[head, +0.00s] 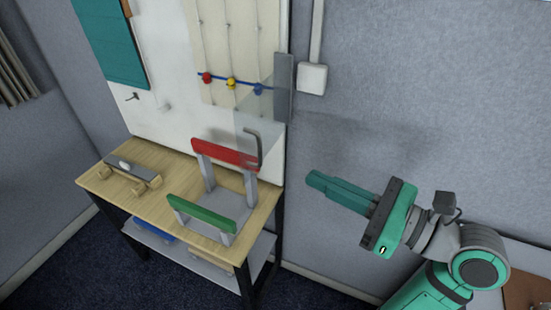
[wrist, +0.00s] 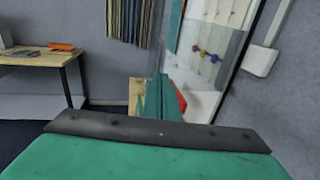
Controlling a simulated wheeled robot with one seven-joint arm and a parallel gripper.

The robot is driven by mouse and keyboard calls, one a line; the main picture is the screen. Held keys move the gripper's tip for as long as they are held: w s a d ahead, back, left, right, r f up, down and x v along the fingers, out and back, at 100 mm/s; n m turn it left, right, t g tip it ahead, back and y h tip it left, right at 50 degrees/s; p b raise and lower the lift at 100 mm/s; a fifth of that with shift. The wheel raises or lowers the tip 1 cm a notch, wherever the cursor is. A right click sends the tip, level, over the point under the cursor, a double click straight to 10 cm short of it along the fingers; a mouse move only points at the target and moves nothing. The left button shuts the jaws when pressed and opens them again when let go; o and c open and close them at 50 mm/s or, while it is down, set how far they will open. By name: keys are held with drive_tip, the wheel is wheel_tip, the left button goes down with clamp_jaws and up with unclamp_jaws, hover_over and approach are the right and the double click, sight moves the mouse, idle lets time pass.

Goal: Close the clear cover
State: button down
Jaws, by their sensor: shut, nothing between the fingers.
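The clear cover (head: 252,112) is a see-through panel standing out from the wall board at its right end, beside a grey upright strip (head: 284,88). It is swung open, and a dark bent handle (head: 259,148) is at its lower outer edge. Behind it, a cream panel (head: 232,40) carries red, yellow and blue knobs on a blue line. My gripper (head: 312,180) is to the right of the cover and lower, apart from it, pointing left. Its green fingers are together and empty; they also show in the wrist view (wrist: 161,98).
A wooden table (head: 110,191) below the board holds a grey frame with a red bar (head: 225,152) and a green bar (head: 202,213), and a wooden block piece (head: 130,182) at left. A white wall box (head: 312,79) is right of the board. Bare wall lies behind my gripper.

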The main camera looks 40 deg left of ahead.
drive_tip(key=a, duration=1)
drive_tip(key=shift+s+a, duration=0.2)
drive_tip(key=shift+a, duration=0.15)
drive_tip(key=shift+a+f, duration=0.1)
